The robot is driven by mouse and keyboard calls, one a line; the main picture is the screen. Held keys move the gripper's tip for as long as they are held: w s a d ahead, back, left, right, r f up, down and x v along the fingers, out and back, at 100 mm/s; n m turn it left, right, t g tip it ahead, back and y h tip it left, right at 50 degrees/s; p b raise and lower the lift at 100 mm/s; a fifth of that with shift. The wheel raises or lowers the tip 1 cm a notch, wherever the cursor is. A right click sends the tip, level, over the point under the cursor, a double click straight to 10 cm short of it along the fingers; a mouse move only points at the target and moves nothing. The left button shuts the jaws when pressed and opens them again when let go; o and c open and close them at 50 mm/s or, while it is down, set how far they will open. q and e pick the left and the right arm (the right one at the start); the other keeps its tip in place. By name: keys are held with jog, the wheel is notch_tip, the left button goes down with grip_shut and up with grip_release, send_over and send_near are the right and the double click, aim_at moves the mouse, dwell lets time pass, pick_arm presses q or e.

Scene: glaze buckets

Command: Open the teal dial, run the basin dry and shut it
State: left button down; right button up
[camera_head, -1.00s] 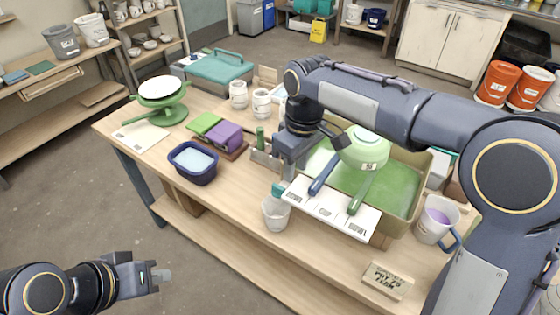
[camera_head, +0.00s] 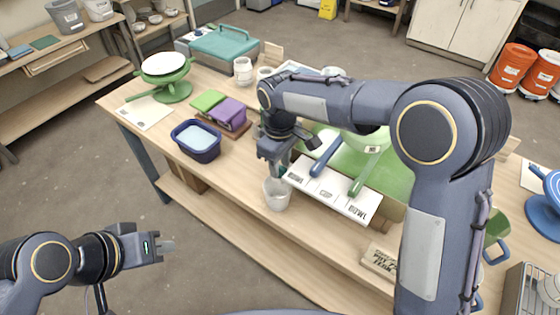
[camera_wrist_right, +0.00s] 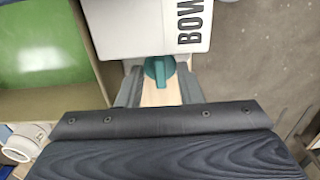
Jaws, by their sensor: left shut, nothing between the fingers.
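The teal dial (camera_wrist_right: 159,70) shows in the right wrist view, beside the white plate marked "BOW". My right gripper (camera_wrist_right: 159,90) has a finger on each side of the dial, with a gap visible on both sides. In the head view my right gripper (camera_head: 278,165) points down at the basin's left front corner and mostly hides the dial. The tan basin (camera_head: 393,209) holds green glaze (camera_wrist_right: 45,45), partly hidden by my right arm. A pale cup (camera_head: 277,196) stands below that corner; its contents are unclear. My left gripper (camera_head: 165,246) is shut and empty, off the table's front.
A navy tub (camera_head: 196,141) of pale liquid, a purple block (camera_head: 229,113) and a green stand (camera_head: 172,90) are at left. A wooden sign (camera_head: 380,262) lies in front.

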grip_shut()
